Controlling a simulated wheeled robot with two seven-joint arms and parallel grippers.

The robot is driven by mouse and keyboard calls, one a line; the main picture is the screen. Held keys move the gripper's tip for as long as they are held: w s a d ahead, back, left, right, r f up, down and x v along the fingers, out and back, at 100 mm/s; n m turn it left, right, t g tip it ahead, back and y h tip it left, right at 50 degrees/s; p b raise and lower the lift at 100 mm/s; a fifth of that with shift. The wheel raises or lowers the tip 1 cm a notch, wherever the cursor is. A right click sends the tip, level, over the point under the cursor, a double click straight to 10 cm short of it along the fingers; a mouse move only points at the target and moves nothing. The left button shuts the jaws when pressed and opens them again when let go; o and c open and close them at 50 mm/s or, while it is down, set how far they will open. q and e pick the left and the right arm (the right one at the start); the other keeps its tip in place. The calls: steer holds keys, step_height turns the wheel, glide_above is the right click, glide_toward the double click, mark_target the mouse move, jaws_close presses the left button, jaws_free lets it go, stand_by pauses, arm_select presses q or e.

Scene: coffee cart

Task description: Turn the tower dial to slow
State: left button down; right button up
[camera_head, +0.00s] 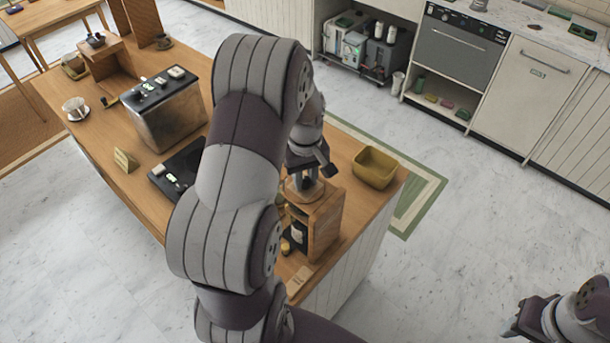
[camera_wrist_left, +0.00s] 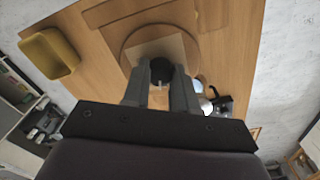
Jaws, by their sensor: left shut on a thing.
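The wooden tower (camera_head: 325,225) stands near the right end of the cart counter. A round wooden disc (camera_head: 318,192) lies on its top; it also shows in the left wrist view (camera_wrist_left: 133,47). The dial is a black round knob (camera_wrist_left: 161,69) with a small white pointer mark, at the middle of a pale square plate. My left gripper (camera_head: 305,181) reaches down onto the tower top. In the left wrist view my left gripper (camera_wrist_left: 160,76) is shut on the dial knob, one finger on each side. Speed markings cannot be read. My right gripper (camera_head: 525,317) is at the lower right, away from the cart.
A yellow-brown bin (camera_head: 374,168) stands just behind the tower, also in the left wrist view (camera_wrist_left: 49,54). A metal machine (camera_head: 165,110) and a black scale (camera_head: 170,172) stand on the left of the counter. My left arm hides part of the counter.

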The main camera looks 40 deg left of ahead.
arm_select(q)
steer(key=m, duration=0.4)
steer(key=shift+w+a+r, duration=0.1)
steer(key=shift+w+r, duration=0.05)
steer(key=shift+r, duration=0.05)
steer(key=shift+m, duration=2.1)
steer(key=c, duration=1)
jaws_free()
steer(key=shift+o, duration=0.6)
